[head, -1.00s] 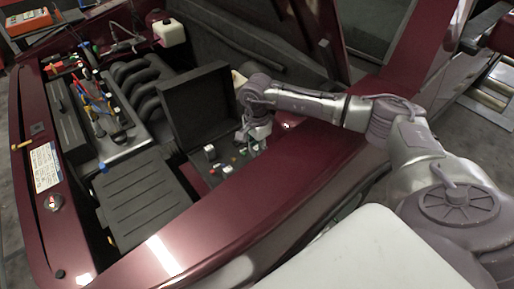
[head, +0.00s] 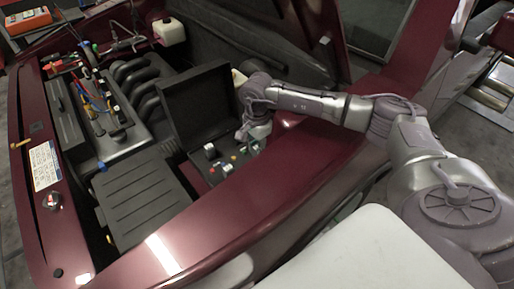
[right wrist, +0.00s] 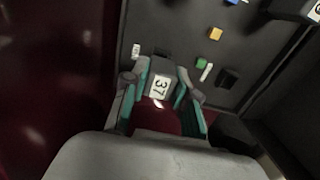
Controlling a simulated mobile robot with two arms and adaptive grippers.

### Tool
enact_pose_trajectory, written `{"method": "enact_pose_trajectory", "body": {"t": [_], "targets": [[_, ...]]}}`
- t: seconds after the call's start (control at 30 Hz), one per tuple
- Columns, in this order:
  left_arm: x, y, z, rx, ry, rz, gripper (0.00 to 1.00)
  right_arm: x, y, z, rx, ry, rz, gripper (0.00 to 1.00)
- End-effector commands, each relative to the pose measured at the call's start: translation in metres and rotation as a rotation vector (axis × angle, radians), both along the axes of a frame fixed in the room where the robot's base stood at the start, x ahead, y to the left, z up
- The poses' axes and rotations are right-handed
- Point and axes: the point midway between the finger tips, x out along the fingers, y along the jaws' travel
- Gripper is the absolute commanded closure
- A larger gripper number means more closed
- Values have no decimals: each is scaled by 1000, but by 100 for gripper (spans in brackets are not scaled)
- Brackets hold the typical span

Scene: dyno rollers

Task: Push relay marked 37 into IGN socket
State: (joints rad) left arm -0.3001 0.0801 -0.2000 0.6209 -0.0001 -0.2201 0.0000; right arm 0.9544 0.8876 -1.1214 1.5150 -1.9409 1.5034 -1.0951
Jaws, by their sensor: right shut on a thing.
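The relay marked 37 (right wrist: 160,87) is dark with a white label and sits between the fingers of my right gripper (right wrist: 163,95) in the right wrist view. The gripper is shut on it. In the head view my right gripper (head: 253,138) is over the right side of the open black fuse box (head: 200,170). Below the relay in the wrist view is the dark box floor (right wrist: 180,18). A small white label (right wrist: 136,50) lies beside the relay, too blurred to read. I cannot pick out the IGN socket. The relay's pins are hidden. My left gripper is out of view.
Another relay with a white top (head: 210,150) stands in the box, left of the gripper. Small orange (right wrist: 215,33) and green (right wrist: 201,63) fuses are nearby. The raised lid (head: 195,100) stands behind, and the maroon fender (head: 230,205) runs along the front.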

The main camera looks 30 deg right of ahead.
Motion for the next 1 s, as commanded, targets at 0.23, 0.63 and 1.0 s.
{"method": "enact_pose_trajectory", "body": {"t": [0.23,0.63,1.0], "targets": [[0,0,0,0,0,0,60,0,0,0,0,0,0,100],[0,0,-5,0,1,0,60,0,0,-3,0,0,0,100],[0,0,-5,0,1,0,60,0,0,-3,0,0,0,100]]}}
